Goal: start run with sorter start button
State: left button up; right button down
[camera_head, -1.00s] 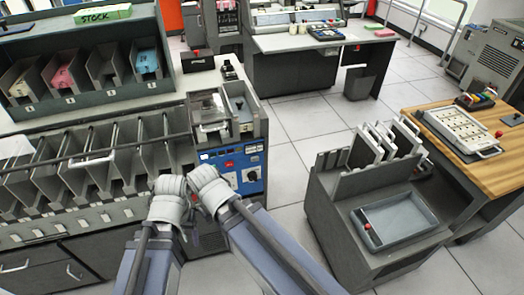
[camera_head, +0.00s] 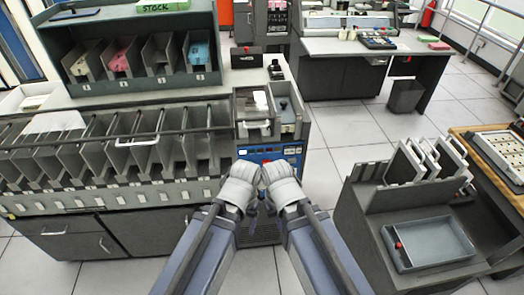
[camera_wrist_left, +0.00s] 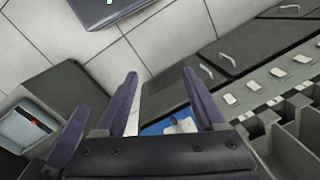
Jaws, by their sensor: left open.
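The sorter (camera_head: 130,145) with its row of slanted pockets fills the left and middle of the head view. Its blue control panel (camera_head: 292,152) is at the right end, just beyond my wrists, which hide much of it. I cannot pick out the start button. In the left wrist view, part of the blue panel (camera_wrist_left: 153,130) with a white plate and dark knob shows beyond the fingers. My left gripper (camera_head: 254,206) is near the panel's front; its fingers (camera_wrist_left: 159,74) are apart and empty in the wrist view. My right gripper (camera_head: 268,205) is close beside it, its fingers mostly hidden.
A grey cart (camera_head: 365,190) with a blue-grey tray (camera_head: 430,243) and upright racks stands at right. A card rack (camera_head: 130,50) sits on the sorter's back shelf. A wooden table (camera_head: 515,195) is at far right. Tiled floor (camera_head: 335,125) is clear between sorter and cart.

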pick_arm(q)
grip_shut()
dwell(0.7)
dwell(1.1)
